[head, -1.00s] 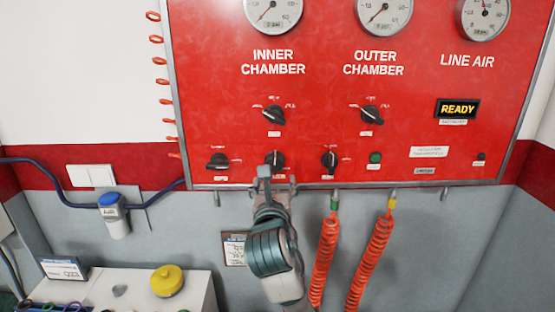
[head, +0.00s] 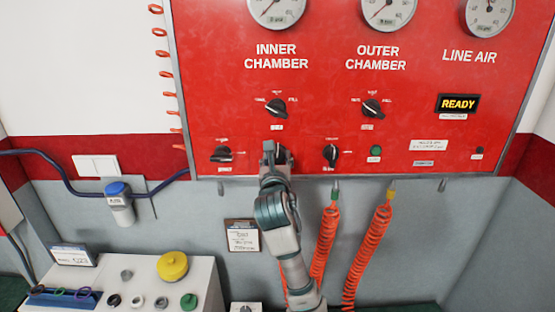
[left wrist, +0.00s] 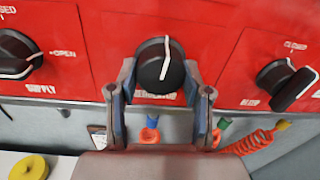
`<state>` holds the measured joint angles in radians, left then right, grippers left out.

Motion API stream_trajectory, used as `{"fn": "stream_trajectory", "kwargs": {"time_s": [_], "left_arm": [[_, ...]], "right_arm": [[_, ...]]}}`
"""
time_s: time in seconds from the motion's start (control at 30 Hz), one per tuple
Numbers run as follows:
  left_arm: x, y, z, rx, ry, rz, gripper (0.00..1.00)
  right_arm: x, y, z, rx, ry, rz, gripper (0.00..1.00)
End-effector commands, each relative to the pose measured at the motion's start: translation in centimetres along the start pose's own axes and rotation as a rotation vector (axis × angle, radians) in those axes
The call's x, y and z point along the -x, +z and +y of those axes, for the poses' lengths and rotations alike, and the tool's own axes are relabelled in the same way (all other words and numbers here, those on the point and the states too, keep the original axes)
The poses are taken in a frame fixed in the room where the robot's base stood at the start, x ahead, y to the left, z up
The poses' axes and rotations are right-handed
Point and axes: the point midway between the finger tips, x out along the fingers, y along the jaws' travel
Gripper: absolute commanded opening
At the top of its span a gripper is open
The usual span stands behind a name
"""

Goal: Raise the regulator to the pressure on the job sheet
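The black regulator knob (left wrist: 158,68) with a white pointer line sits in the middle of the left wrist view. Its pointer stands nearly upright. My left gripper (left wrist: 159,72) has one finger on each side of the knob, with slight gaps; contact is unclear. In the head view my left gripper (head: 277,152) covers most of this knob at the panel's lower edge. A clipboard sheet (head: 242,236), likely the job sheet, hangs below the panel; its writing is too small to read. The line air gauge (head: 487,14) is cut off at the top. My right gripper is out of view.
The supply knob (left wrist: 16,54) and another lever knob (left wrist: 287,84) flank the regulator. Coiled orange hoses (head: 325,245) hang just right of my arm. A bench (head: 205,290) with a yellow cap (head: 173,266) stands lower left. The READY display (head: 457,104) is lit.

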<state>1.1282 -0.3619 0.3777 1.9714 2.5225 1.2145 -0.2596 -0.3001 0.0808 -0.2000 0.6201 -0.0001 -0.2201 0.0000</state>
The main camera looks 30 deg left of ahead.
Motion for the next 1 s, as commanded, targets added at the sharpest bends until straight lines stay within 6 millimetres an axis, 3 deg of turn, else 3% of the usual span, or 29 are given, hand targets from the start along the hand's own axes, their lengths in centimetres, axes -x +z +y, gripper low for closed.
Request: {"fn": "stream_trajectory", "kwargs": {"time_s": [0.03,0.1,0.47,1.0], "left_arm": [[-0.1,0.0,-0.1,-0.001,-0.002,0.001,0.24],[-0.1,0.0,-0.1,-0.001,-0.003,0.001,0.14],[-0.1,-0.1,-0.1,-0.058,-0.003,0.001,0.14],[-0.1,-0.1,-0.1,-0.415,-0.002,0.016,0.14]], "right_arm": [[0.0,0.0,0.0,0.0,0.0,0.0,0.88],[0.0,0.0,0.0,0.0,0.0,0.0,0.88],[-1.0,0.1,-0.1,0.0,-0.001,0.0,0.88],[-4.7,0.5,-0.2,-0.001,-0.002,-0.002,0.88]]}}
